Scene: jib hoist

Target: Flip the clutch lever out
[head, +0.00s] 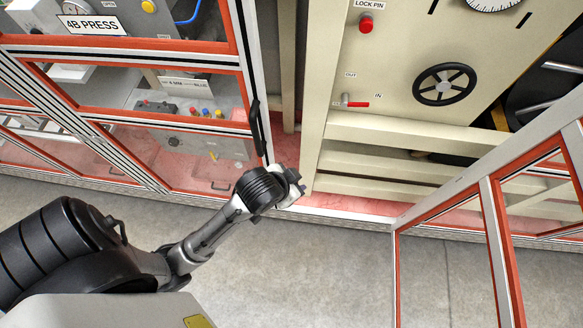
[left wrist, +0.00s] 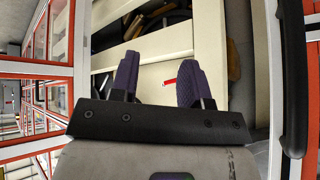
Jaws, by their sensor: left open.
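The clutch lever (head: 357,104) is a small red lever on a grey pivot, low on the cream panel (head: 405,60). It lies flat and points right, below the "IN" label; the "OUT" label is above its pivot. It also shows in the left wrist view as a small red bar (left wrist: 169,83), framed between my fingers. My left gripper (head: 296,188) is below and left of the lever in the head view, apart from it. The left wrist view shows its two purple fingers (left wrist: 158,74) spread apart with nothing held. My right gripper is in neither view.
A black handwheel (head: 444,84) and a red lock-pin knob (head: 366,24) are on the same panel. A framed door with a black handle (head: 258,128) stands just left of my left gripper. An orange-edged open door (head: 497,240) stands at right. Grey floor between is clear.

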